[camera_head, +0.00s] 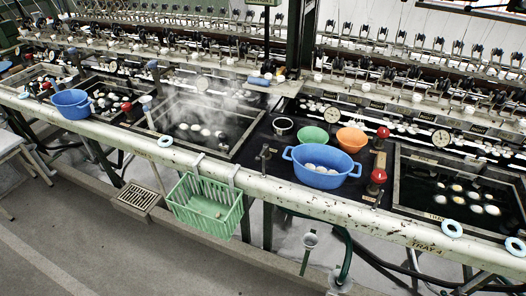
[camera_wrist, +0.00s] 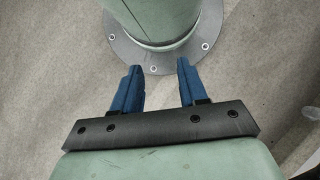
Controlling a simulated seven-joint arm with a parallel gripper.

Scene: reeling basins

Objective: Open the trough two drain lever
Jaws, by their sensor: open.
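My gripper (camera_wrist: 159,68) shows only in the wrist view. Its two blue fingers are apart with nothing between them, pointing at a round flange and green post over a bare floor. In the head view, a steaming trough (camera_head: 205,125) with white cocoons lies in the middle, and another trough (camera_head: 455,190) lies at the right. Red-knobbed levers stand by the right trough, one in front (camera_head: 376,182) and one behind (camera_head: 382,134). A dark tap-like fitting (camera_head: 265,156) stands right of the middle trough. More red knobs (camera_head: 127,107) show at the left. I cannot tell which is trough two's drain lever.
A blue tub (camera_head: 322,168) of cocoons, a green bowl (camera_head: 313,137) and an orange bowl (camera_head: 351,138) stand between the troughs. A green basket (camera_head: 207,205) hangs on the front rail (camera_head: 285,192). A blue basin (camera_head: 71,104) is at left. The floor in front is mostly clear.

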